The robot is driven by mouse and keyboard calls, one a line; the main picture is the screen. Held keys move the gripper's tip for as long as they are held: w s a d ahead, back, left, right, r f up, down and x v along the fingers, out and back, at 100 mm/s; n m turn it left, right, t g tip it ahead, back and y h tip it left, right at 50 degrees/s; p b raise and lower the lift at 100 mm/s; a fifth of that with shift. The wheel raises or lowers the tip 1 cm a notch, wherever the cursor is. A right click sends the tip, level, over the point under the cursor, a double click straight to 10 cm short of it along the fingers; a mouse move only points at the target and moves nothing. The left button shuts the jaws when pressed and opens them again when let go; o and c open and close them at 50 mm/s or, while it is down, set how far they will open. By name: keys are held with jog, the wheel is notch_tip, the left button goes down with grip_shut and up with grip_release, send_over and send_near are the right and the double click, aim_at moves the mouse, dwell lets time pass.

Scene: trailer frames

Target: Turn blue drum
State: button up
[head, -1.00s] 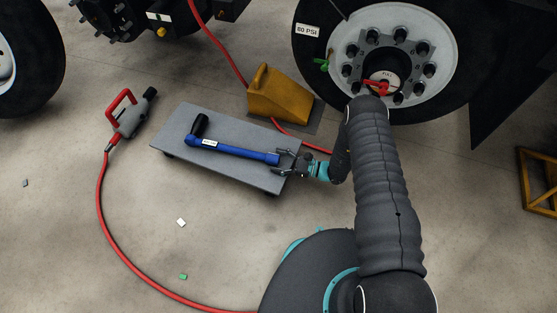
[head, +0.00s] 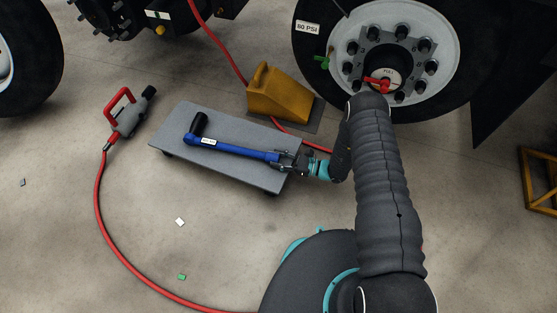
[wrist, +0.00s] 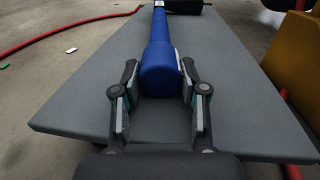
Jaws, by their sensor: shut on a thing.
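A blue tool (head: 240,150) with a black grip (head: 199,124) at its far left end and a pale label lies on a grey board. Its rounded blue drum-like end (wrist: 160,68) points towards my gripper in the wrist view. My gripper (head: 282,159) is at the right end of the tool. In the wrist view, my gripper (wrist: 160,76) has one finger on each side of the blue end and is shut on it. The palm side of the blue end is partly in shadow.
The grey board (head: 170,143) stands low over the concrete floor. A yellow wheel chock (head: 280,95) is behind it, and a red-handled grey tool (head: 128,113) with a red hose (head: 98,205) lies left. A large wheel (head: 385,60) with a red-marked hub is at upper right.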

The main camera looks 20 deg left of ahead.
jog(key=o, duration=1.1)
jog(key=shift+o, duration=0.2)
jog(key=shift+d, duration=0.1)
jog(key=d, duration=1.1)
jog(key=shift+d, duration=0.4)
